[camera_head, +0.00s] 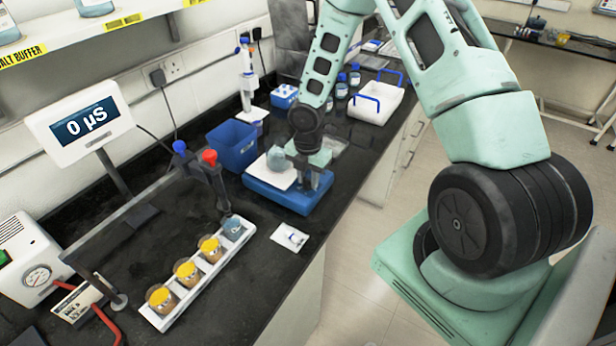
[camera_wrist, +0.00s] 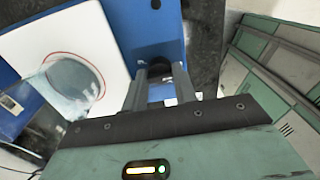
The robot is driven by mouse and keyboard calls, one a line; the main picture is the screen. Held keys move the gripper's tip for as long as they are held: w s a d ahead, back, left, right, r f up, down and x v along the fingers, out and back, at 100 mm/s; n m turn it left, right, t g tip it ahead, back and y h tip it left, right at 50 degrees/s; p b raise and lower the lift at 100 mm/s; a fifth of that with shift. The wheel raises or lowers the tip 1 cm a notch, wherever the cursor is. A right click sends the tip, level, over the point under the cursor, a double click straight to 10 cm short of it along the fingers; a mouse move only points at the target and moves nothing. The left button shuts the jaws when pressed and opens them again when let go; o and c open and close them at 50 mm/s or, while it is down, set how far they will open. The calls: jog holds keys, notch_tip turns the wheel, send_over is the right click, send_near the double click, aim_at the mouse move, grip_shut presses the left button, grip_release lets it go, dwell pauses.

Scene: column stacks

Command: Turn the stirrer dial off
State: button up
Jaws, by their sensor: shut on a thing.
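The stirrer (camera_head: 286,199) is a blue box with a white top plate, standing on the black bench at the middle of the head view. It also shows in the wrist view (camera_wrist: 145,22). A beaker (camera_head: 276,158) of bluish liquid stands on its plate, inside a red ring in the wrist view. My gripper (camera_head: 316,180) is at the stirrer's right front side. In the wrist view my gripper (camera_wrist: 162,72) has its two fingers around a small dark dial (camera_wrist: 154,66) on the blue front face, and is shut on it. The dial's marking is hidden.
A blue bin (camera_head: 232,146) stands behind the stirrer. A white rack (camera_head: 195,275) with several cups, mostly yellow, lies at the front left. A small white tray (camera_head: 290,238) lies near the bench edge. A white tray with blue handles (camera_head: 376,103) stands farther back.

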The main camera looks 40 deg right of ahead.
jog(key=o, duration=0.7)
notch_tip(320, 180, up, 17)
jog(key=b, duration=0.1)
jog(key=shift+r, duration=0.2)
dwell(0.4)
